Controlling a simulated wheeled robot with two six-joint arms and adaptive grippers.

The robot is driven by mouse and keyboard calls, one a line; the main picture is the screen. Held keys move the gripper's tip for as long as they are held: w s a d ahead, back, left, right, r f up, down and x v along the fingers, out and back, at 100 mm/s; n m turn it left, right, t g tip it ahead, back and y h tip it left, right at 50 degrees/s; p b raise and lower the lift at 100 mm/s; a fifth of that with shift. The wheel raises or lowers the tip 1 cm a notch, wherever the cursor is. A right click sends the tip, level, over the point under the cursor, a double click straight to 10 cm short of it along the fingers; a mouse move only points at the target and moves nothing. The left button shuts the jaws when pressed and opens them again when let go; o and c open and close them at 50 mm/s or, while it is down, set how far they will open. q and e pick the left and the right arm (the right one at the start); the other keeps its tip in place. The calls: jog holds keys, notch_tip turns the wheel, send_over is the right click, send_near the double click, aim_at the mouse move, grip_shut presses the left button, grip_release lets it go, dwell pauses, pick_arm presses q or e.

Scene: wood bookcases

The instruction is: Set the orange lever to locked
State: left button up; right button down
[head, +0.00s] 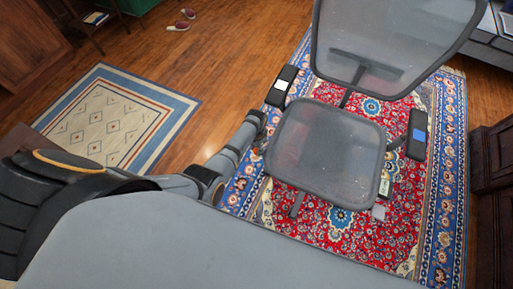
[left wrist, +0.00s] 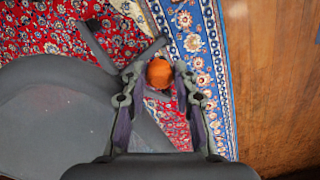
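The office chair has a grey mesh seat (head: 325,150) and a tall mesh backrest (head: 385,40). The orange lever (left wrist: 160,73) shows in the left wrist view as a rounded orange knob beside the seat's edge. My left gripper (left wrist: 158,68) is open, with one finger on each side of the knob. Small gaps seem to remain, and I cannot tell whether either finger touches it. In the head view my left gripper (head: 261,141) is at the seat's left side, below the left armrest. The lever's shaft is mostly hidden. My right gripper is not in view.
The chair stands on a red and blue patterned rug (head: 400,235). Its black armrests (head: 281,86) flank the seat. A cream and blue rug (head: 110,120) lies on the wood floor at left. A dark wood cabinet (head: 492,160) stands at right.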

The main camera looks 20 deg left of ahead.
pick_arm(q)
jog(key=o, duration=0.4)
jog(key=shift+c, duration=0.2)
